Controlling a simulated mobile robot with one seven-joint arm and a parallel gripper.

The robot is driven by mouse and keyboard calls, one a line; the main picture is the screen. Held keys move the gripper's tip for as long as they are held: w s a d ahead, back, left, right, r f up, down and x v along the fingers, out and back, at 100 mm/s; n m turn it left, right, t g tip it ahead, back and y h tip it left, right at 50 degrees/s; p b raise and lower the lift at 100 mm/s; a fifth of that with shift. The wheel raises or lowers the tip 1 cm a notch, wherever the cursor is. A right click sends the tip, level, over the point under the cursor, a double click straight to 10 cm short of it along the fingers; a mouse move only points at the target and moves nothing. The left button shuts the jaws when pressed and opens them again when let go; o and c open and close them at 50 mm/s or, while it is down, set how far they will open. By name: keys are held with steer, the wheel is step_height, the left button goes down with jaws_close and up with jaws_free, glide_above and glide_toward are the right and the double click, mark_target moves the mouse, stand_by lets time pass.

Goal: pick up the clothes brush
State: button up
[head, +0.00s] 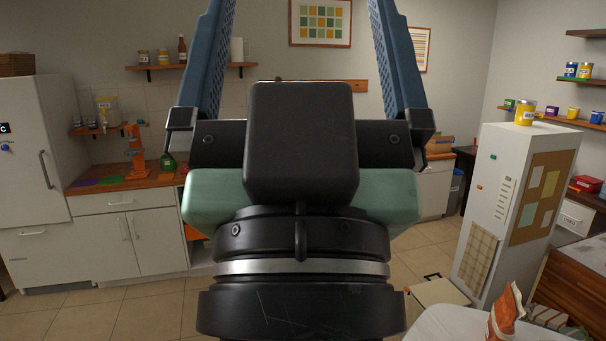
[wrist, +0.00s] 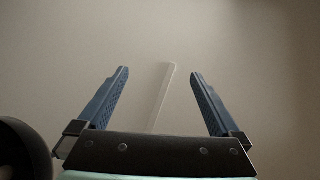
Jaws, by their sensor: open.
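My gripper (head: 297,65) is raised in front of the head camera and fills the middle of that view. Its two blue fingers stand wide apart with nothing between them. In the wrist view my gripper (wrist: 158,72) is also open and empty, facing a plain pale surface with a thin light strip (wrist: 165,90) on it. I cannot make out a clothes brush in either view. My arm and gripper hide much of the middle of the room.
A counter (head: 120,182) with an orange appliance (head: 134,150) stands at the left beside a white fridge (head: 30,150). A tall white cabinet (head: 490,215) stands at the right. A white round table (head: 445,325) with an orange bag (head: 506,315) is at the lower right. Tiled floor shows between.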

steer(key=shift+s+r, duration=0.15)
steer(key=shift+s, duration=0.05)
